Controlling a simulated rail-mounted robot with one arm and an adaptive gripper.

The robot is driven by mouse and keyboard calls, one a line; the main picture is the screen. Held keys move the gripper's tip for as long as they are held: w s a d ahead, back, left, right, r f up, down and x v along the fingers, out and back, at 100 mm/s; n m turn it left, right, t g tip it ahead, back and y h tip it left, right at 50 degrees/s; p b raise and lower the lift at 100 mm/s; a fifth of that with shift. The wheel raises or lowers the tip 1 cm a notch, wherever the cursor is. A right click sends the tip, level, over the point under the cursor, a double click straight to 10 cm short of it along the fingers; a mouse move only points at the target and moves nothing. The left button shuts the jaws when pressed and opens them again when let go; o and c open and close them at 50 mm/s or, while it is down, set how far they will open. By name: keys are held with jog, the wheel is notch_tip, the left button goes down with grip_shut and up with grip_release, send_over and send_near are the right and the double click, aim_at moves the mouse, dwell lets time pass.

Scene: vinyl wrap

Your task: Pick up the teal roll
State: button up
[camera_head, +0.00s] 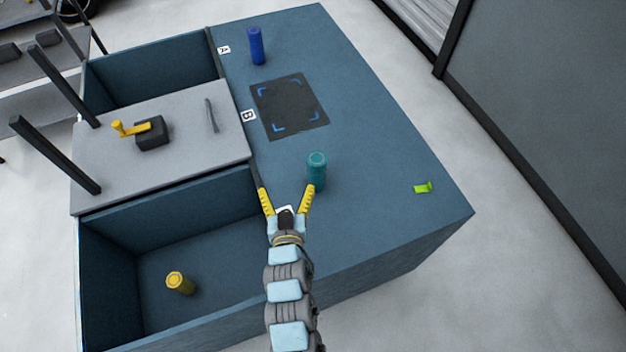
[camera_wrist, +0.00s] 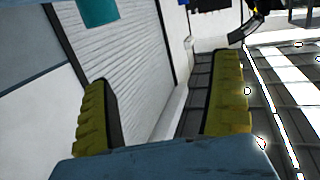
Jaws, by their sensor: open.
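The teal roll (camera_head: 317,168) stands upright on the blue table top (camera_head: 380,200), below and right of the dark square mat. In the wrist view part of a teal thing, likely the roll (camera_wrist: 98,12), shows at the top edge, outside the space between the fingers. My gripper (camera_head: 287,189) has its yellow fingers spread wide with nothing between them. In the head view it lies just below and left of the roll, its right fingertip close to the roll's base; I cannot tell if they touch. Both fingers also show in the wrist view (camera_wrist: 157,85).
A blue roll (camera_head: 256,46) stands near the A label, above the dark mat (camera_head: 290,106). A small green item (camera_head: 423,188) lies to the right. A yellow roll (camera_head: 179,283) is in the lower-left bin. A grey shelf (camera_head: 190,170) with a black-and-yellow tool (camera_head: 150,134) is at left.

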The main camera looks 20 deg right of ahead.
aim_at(316, 180)
jog(key=s+d+f+m+g+h+b, duration=0.2)
jog(key=s+d+f+g+b, duration=0.15)
jog(key=f, duration=0.35)
jog(key=shift+y, duration=0.3)
jog(key=x, duration=1.1)
jog(key=shift+s+d+f, duration=0.15)
jog(key=shift+d+f, duration=0.15)
jog(key=shift+d, duration=0.1)
jog(key=shift+x, duration=2.9)
jog(key=shift+d+f, duration=0.15)
jog(key=shift+d, duration=0.15)
jog(key=c, duration=1.3)
jog(key=shift+c, duration=0.3)
